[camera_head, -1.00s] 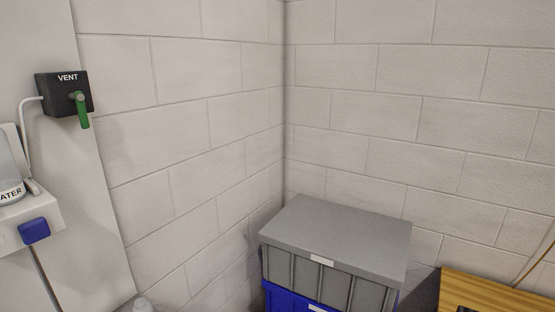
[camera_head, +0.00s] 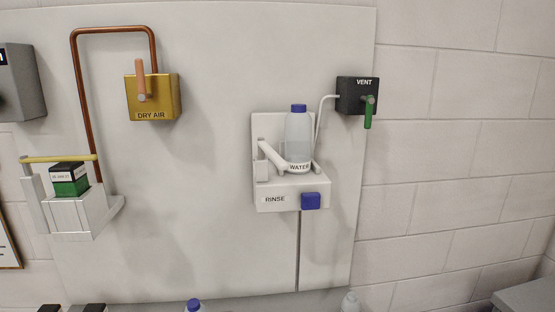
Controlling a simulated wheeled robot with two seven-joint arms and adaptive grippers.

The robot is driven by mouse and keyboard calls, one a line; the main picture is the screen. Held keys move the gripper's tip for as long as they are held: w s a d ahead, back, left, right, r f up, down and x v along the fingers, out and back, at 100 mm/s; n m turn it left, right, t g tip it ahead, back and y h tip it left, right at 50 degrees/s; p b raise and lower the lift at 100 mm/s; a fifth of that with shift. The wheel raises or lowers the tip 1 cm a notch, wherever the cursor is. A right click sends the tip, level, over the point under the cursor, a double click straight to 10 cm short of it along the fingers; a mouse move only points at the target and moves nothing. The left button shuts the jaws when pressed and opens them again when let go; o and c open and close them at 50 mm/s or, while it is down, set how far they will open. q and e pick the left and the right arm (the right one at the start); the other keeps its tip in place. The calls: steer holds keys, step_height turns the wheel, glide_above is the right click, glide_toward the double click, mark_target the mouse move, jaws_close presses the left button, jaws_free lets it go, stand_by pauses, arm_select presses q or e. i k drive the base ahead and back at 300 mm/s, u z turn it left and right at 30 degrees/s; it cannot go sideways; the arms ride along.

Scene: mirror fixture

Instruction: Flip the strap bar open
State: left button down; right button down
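A yellow bar (camera_head: 60,158) lies level across the top of a white wall bracket (camera_head: 72,215) on the left. It passes over a black and green box (camera_head: 69,179) seated in that bracket. A white bar (camera_head: 271,155) slants down in front of a bottle with a blue cap (camera_head: 299,135) on the white RINSE holder (camera_head: 275,199). No label names either bar as the strap bar.
A yellow DRY AIR box (camera_head: 155,105) with an upright copper-coloured lever and a black VENT box (camera_head: 352,95) with a green lever hang on the panel. A grey case (camera_head: 20,82) is at upper left. Bottle and box tops show along the bottom edge.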

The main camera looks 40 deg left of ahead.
mark_target(264, 148)
steer(key=u, duration=1.85)
